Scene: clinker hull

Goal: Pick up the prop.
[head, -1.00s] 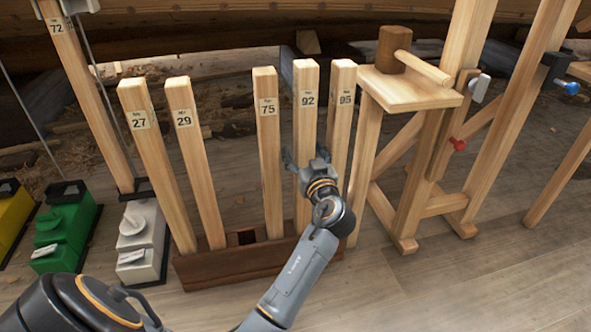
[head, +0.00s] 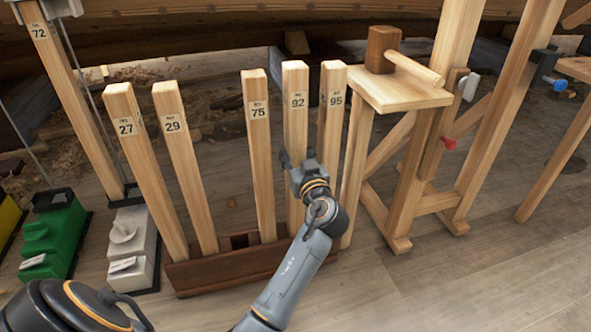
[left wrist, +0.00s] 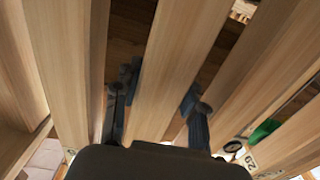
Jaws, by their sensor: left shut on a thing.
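The props are pale wooden posts with number labels, standing in a dark wooden rack (head: 200,276). They read 27 (head: 125,126), 29 (head: 173,124), 75 (head: 257,112), 92 (head: 295,100) and 95 (head: 334,98). My left gripper (head: 298,165) is shut on prop 92, below its label. In the left wrist view its two fingers (left wrist: 160,100) lie on either side of the middle post, prop 92 (left wrist: 172,70). The prop stands upright, its lower part hidden behind my arm. My right gripper is not in view.
A wooden trestle (head: 400,95) with a mallet (head: 383,48) on top stands close to the right of prop 95. A white block (head: 133,245) and a green block (head: 52,235) stand at left; a post marked 72 (head: 65,90) rises there. Floor at right front is clear.

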